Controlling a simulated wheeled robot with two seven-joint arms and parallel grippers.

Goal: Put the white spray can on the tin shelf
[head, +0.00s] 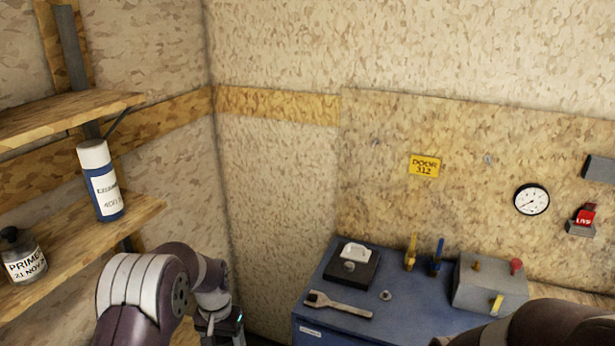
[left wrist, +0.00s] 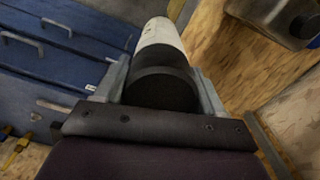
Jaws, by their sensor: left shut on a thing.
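In the left wrist view my left gripper (left wrist: 162,88) is shut on a white can (left wrist: 160,40) with a dark rounded end toward the camera. In the head view the wrist (head: 218,318) is at the bottom edge, and the held can is out of sight. A wooden shelf (head: 130,222) at the left holds a dark-capped tin marked PRIMER (head: 25,262) and an upright blue and white can with a white cap (head: 102,180). My left arm is in front of and below this shelf. My right gripper is not in view.
An upper wooden shelf (head: 60,116) is above the can. A blue cabinet (head: 330,322) stands at right with a wrench (head: 338,304), a black block and a grey box (head: 490,287) on top. Free shelf room shows between the tin and the blue and white can.

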